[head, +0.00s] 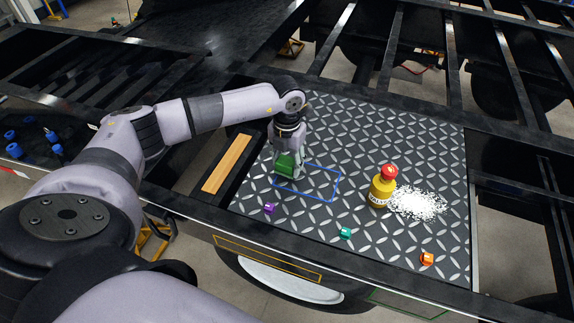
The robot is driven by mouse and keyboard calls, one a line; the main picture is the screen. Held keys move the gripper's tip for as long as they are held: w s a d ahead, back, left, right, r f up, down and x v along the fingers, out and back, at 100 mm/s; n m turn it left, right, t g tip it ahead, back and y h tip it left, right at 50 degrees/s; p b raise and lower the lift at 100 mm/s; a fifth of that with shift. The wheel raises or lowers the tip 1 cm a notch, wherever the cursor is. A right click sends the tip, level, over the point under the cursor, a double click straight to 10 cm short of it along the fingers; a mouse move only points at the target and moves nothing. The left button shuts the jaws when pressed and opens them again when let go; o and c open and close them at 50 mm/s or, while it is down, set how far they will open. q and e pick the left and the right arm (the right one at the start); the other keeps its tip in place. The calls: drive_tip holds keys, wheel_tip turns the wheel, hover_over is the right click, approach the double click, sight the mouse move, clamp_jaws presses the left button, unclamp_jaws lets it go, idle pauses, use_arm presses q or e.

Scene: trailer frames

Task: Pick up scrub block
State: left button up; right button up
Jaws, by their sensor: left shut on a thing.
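The green scrub block (285,166) is in the head view, left of the middle, on or just above the diamond-plate panel at the left part of a blue outlined rectangle. My left gripper (287,160) points down over it and is shut on it. The gripper hides the block's upper part. I cannot tell whether the block touches the plate. My right gripper is not in view.
A yellow bottle with a red cap (382,187) stands beside a spill of white grains (418,203). Small purple (270,208), teal (345,233) and orange (427,259) pieces lie along the front. A wooden strip (228,163) lies left of the diamond plate (400,130).

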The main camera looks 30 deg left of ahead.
sight(287, 161)
use_arm(q)
wheel_tip(287, 161, up, 19)
drive_tip(key=b, duration=0.3)
drive_tip(key=shift+b, duration=0.4)
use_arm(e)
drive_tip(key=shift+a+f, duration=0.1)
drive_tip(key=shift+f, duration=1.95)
use_arm(q)
drive_tip(key=shift+f, duration=0.1)
